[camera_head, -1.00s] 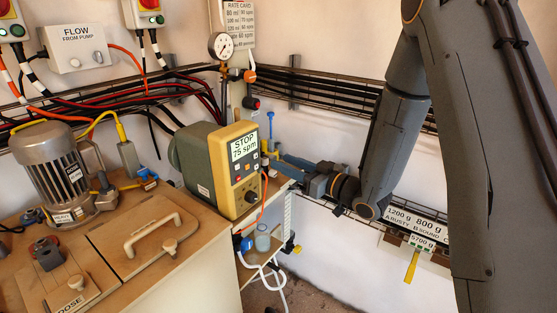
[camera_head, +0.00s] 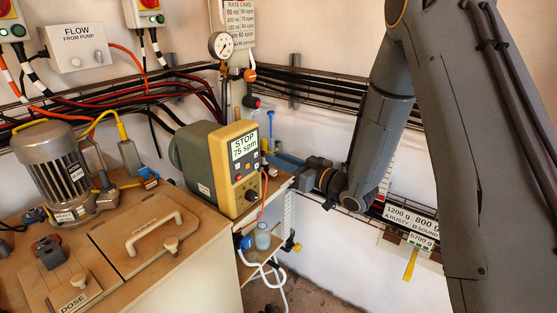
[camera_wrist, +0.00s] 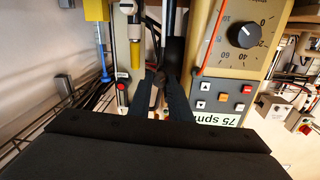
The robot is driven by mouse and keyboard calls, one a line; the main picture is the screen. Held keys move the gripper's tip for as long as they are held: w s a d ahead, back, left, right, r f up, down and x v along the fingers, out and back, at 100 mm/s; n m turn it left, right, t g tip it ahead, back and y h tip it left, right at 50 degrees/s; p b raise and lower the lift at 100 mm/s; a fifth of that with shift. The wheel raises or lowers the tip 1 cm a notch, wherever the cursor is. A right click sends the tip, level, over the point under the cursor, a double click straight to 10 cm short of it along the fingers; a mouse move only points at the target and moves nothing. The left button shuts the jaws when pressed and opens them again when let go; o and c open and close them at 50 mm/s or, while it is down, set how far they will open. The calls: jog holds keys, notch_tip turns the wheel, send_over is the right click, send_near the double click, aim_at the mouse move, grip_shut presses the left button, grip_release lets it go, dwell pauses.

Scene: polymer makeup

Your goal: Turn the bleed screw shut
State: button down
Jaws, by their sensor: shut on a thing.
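The dosing pump (camera_head: 222,168) has a yellow front and a display reading STOP 75 spm. It shows upside down at the right of the wrist view (camera_wrist: 236,75). My gripper (camera_head: 276,156) reaches in from the right beside the pump's front. In the wrist view, my gripper's fingers (camera_wrist: 160,80) close together on a small dark piece, the bleed screw (camera_wrist: 159,77), below a dark vertical part. The fingers hide most of the screw, so its turn angle cannot be read.
A pressure gauge (camera_head: 221,45) stands on the pipe behind the pump. A clear beaker (camera_head: 262,237) sits below the pump's right side. Wall cable trays (camera_head: 320,90) run behind my arm. A weight rack with labels (camera_head: 412,222) is at the right.

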jog(key=m+g+p, duration=0.1)
jog(key=m+p, duration=0.4)
jog(key=m, duration=0.7)
jog(key=m+p, duration=0.4)
jog(key=m, duration=0.8)
jog(key=shift+w+d+f+m+g+y+p, duration=0.1)
jog(key=shift+d+f+m+g+y+p, duration=0.05)
jog(key=shift+m+g+y+p, duration=0.2)
dwell(0.4)
jog(key=c, duration=1.6)
grip_release()
jog(key=shift+c, duration=0.2)
jog(key=shift+d, duration=0.1)
